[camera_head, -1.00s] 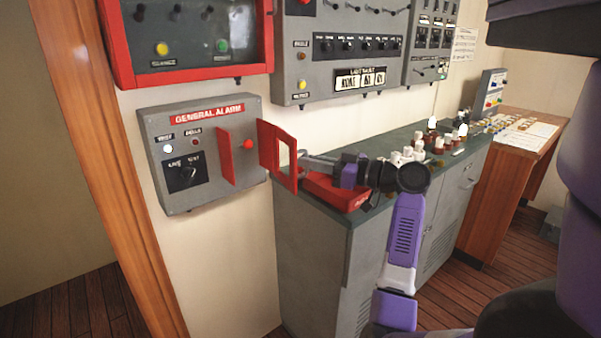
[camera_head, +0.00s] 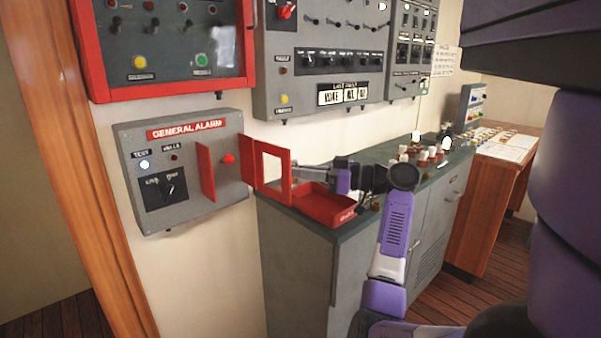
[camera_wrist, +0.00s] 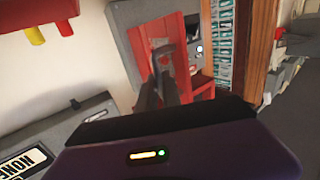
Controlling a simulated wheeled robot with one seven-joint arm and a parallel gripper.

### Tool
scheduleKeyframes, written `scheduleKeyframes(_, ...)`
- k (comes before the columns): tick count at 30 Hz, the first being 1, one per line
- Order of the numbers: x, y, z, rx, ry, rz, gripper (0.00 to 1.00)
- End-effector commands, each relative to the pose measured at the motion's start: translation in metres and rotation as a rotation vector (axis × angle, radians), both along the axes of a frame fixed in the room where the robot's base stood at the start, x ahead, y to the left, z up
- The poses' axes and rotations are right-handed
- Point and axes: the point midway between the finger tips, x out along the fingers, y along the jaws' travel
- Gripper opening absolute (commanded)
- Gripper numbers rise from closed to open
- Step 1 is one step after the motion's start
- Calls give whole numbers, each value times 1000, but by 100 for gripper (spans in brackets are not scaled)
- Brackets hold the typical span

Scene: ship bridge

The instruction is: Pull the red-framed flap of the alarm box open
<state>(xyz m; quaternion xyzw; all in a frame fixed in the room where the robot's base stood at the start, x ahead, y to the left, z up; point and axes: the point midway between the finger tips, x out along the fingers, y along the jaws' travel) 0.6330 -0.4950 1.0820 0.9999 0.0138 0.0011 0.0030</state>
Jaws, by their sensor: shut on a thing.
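The alarm box (camera_head: 180,205) is a grey wall box labelled GENERAL ALARM, with a white lamp, a black switch and a red button (camera_head: 228,158). Its red-framed flap (camera_head: 272,155) stands swung out at the box's right side, with a see-through middle. A second red panel (camera_head: 206,172) juts out left of the button. My gripper (camera_head: 298,173) is at the flap's right edge, shut on it. In the wrist view the fingers (camera_wrist: 163,70) reach onto the red flap (camera_wrist: 140,45), with the grey box behind. The exact grip point is small and partly hidden.
A red tray (camera_head: 322,205) lies on the grey console (camera_head: 300,245) below my gripper. A red-framed panel (camera_head: 165,95) and a grey switch panel (camera_head: 320,60) hang above. White and red knobs (camera_head: 425,152) stand farther along the console.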

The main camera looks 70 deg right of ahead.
Motion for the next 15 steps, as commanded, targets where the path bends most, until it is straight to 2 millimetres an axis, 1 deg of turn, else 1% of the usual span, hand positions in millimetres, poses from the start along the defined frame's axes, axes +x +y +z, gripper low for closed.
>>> scheduleKeyframes(1,1,0,-4,8,7,2,0)
scheduleKeyframes(2,1,0,-4,8,7,2,13)
scheduleKeyframes(3,1,0,-5,7,7,2,21)
scheduleKeyframes(5,1,0,-4,6,6,1,31)
scheduleKeyframes(13,0,0,-2,3,3,0,31)
scheduleKeyframes(15,-3,0,-2,3,3,-1,31)
